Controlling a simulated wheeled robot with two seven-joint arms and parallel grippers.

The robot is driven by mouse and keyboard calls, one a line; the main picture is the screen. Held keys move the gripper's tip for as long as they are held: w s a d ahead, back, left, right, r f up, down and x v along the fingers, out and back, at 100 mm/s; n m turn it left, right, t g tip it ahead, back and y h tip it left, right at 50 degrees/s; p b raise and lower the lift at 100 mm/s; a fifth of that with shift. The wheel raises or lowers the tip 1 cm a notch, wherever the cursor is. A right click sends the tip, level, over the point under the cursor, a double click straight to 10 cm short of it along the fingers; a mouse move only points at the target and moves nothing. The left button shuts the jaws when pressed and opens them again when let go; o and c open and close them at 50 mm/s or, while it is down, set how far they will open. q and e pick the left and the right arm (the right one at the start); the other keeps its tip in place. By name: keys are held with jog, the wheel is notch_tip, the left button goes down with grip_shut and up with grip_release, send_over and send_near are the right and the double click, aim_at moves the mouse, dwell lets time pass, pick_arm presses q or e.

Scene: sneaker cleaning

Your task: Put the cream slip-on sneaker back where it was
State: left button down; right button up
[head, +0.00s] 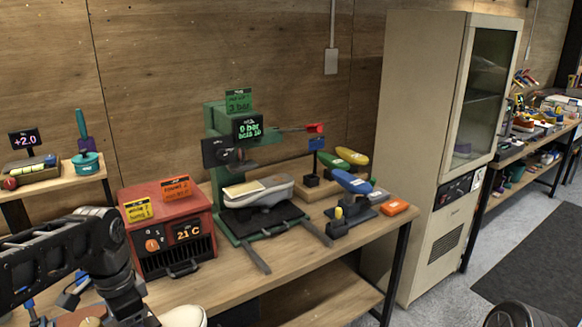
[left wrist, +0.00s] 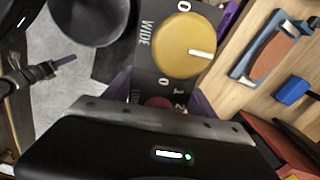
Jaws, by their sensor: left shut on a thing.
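A cream rounded shape (head: 184,316), which looks like the toe of the cream slip-on sneaker, shows at the bottom edge of the head view; the rest is cut off. My left gripper (head: 140,313) is right beside it at the left, shut, with its fingertips out of clear sight. In the left wrist view the black gripper housing fills the bottom; no sneaker can be made out there. A pale grey-white shoe (head: 262,191) with a tan top sits on the green press (head: 218,172).
A red heater box (head: 168,236) reading 21 C stands left of the press. An orange block (head: 395,208) and colored shoe-shaped pieces (head: 351,181) lie to the right. In the left wrist view are a yellow dial marked WIDE (left wrist: 180,45) and a dark round bowl-like thing (left wrist: 90,15).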

aim_at(182, 313)
pick_arm(q)
jog(key=shift+w+a+r+n, duration=0.1)
jog(key=shift+a+r+n, duration=0.05)
jog(key=shift+n, duration=0.35)
jog(key=shift+w+a+r+n, duration=0.1)
jog(key=shift+r+n, duration=0.05)
jog(key=shift+n, duration=0.35)
jog(key=shift+w+n, duration=0.35)
jog(key=shift+n, duration=0.25)
jog(key=w+n, duration=0.1)
jog(key=w+d+f+n, duration=0.2)
jog(key=w, duration=0.1)
jog(key=shift+w+d+f+n, duration=0.1)
jog(key=shift+d+n, duration=0.05)
jog(key=shift+n, duration=0.25)
jog(key=w+d+f+n, duration=0.1)
jog(key=d, duration=0.1)
jog(key=w+d+f+n, duration=0.1)
jog(key=w+d+f, duration=0.1)
jog(key=shift+w+d, duration=0.1)
jog(key=shift+w, duration=0.05)
jog(key=w+d+f+m, duration=0.1)
jog(key=d+f, duration=0.3)
jog(key=d, duration=0.3)
jog(key=shift+w+d+f, duration=0.15)
jog(key=shift+f, duration=0.15)
